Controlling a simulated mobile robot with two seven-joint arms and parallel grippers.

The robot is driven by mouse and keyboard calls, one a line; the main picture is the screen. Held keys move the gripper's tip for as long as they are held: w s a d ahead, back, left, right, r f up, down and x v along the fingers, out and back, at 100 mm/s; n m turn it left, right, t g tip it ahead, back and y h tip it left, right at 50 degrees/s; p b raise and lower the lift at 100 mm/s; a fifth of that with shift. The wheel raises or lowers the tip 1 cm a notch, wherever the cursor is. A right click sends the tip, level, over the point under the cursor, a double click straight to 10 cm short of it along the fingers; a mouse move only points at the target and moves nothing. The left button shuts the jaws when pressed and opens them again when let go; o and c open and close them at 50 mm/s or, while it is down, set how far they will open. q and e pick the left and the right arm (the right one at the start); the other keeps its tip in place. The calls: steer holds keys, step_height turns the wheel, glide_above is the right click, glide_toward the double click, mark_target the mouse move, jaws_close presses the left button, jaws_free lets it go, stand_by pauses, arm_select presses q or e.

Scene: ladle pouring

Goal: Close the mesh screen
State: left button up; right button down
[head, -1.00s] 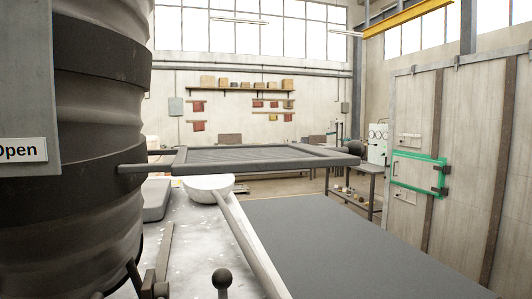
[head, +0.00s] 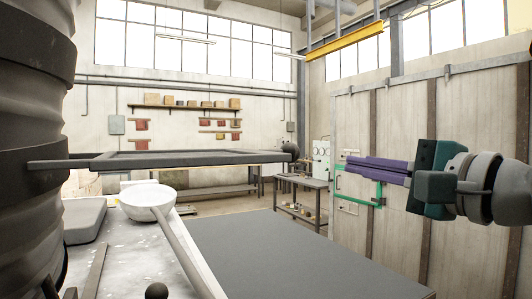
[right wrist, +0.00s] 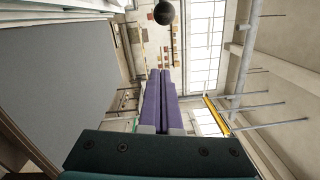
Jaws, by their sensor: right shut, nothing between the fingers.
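The mesh screen (head: 200,157) is a dark flat frame, seen nearly edge-on in the head view. It sticks out level from the ribbed dark cylinder (head: 30,150) at the left, joined by a rod. A dark round knob (head: 290,149) is at its right end; a dark ball in the right wrist view (right wrist: 164,13) looks like this knob. My right gripper (head: 348,165) has purple fingers, shut and empty, pointing left toward the knob with a clear gap between. Its fingers also show in the right wrist view (right wrist: 160,74). My left gripper is not in view.
A white ladle bowl (head: 148,198) with a long handle rests below the screen on a pale speckled bench. A wide dark grey surface (head: 300,255) lies in front. A small table (head: 300,185) stands further back. The air between gripper and knob is clear.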

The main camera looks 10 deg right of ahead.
arm_select(q)
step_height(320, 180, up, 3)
steer(key=p, duration=0.2)
steer(key=shift+p, duration=0.4)
arm_select(e)
steer(key=w+a, duration=0.3)
steer(key=a, duration=0.2)
steer(key=shift+w+r, duration=0.25)
steer(key=shift+r, duration=0.2)
steer(key=shift+a, duration=0.15)
